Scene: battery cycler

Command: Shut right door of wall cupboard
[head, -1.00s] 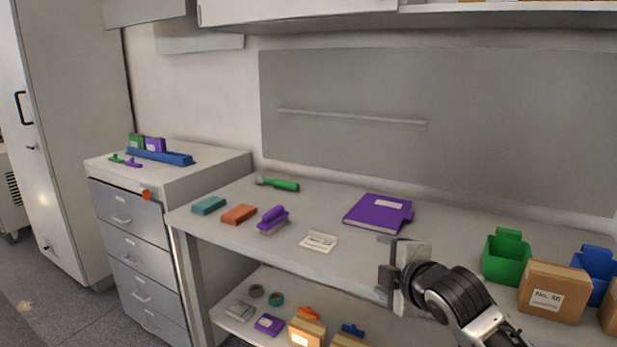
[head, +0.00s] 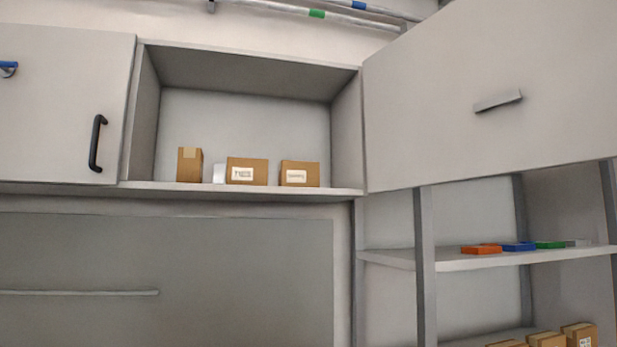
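The wall cupboard (head: 250,189) is in the upper middle of the head view. Its right door (head: 450,130) is a grey panel standing wide open, swung out to the right from the cupboard's right side. A small light-grey piece (head: 498,101) sits on the face of that door. The left door (head: 60,110) is shut and has a black bar handle (head: 97,143). Neither of my grippers shows in the head view now.
Inside the open half stand cardboard boxes (head: 247,171) and a small white item (head: 219,174). A shelf rack (head: 425,270) at the right holds small coloured boxes (head: 518,246), partly beneath the open door. A grey wall panel (head: 160,260) is below the cupboard.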

